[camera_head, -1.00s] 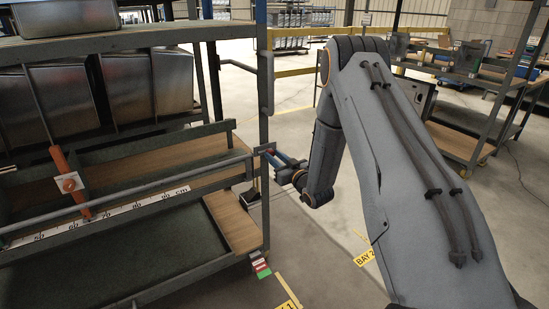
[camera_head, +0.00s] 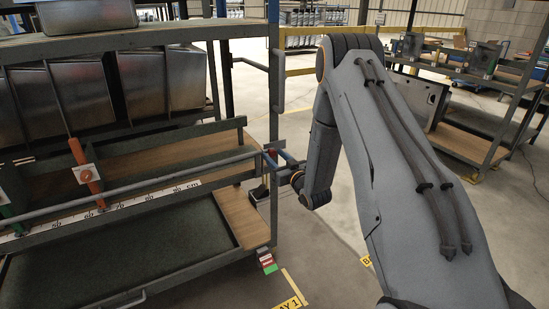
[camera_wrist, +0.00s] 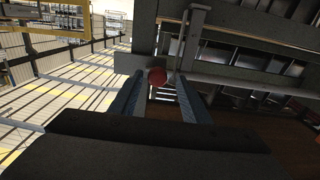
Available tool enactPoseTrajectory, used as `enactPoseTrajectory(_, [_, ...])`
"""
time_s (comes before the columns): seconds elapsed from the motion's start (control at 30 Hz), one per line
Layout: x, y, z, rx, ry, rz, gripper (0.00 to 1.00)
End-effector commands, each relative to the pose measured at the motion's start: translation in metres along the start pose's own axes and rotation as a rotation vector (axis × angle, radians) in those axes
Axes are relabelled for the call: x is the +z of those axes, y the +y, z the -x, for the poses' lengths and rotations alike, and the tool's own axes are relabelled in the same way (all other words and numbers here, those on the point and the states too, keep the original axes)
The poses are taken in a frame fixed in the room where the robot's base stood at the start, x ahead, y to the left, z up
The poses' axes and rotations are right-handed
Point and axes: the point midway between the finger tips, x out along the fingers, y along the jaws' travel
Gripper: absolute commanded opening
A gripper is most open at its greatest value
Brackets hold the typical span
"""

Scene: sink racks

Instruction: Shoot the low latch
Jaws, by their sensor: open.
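My gripper (camera_head: 278,157) is open at the right front post of the near rack, at the end of its long rail (camera_head: 170,180). In the wrist view, the two blue fingers of my gripper (camera_wrist: 160,84) stand apart. A round red knob (camera_wrist: 157,76) shows between their tips, close to the rack's dark post. I cannot tell whether the fingers touch it. The knob is probably part of the latch; the latch's body is not clear in either view. In the head view the arm and fingers hide this spot.
The rack holds metal bins (camera_head: 165,78). Another shelf unit (camera_head: 470,140) stands at the right. Floor between them is open.

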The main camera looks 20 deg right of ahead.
Motion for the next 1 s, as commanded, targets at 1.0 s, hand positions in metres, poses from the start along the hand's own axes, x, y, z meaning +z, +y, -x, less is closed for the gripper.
enactPoseTrajectory(1.0, [0.0,-0.002,0.078,-0.003,0.0,0.0,0.43])
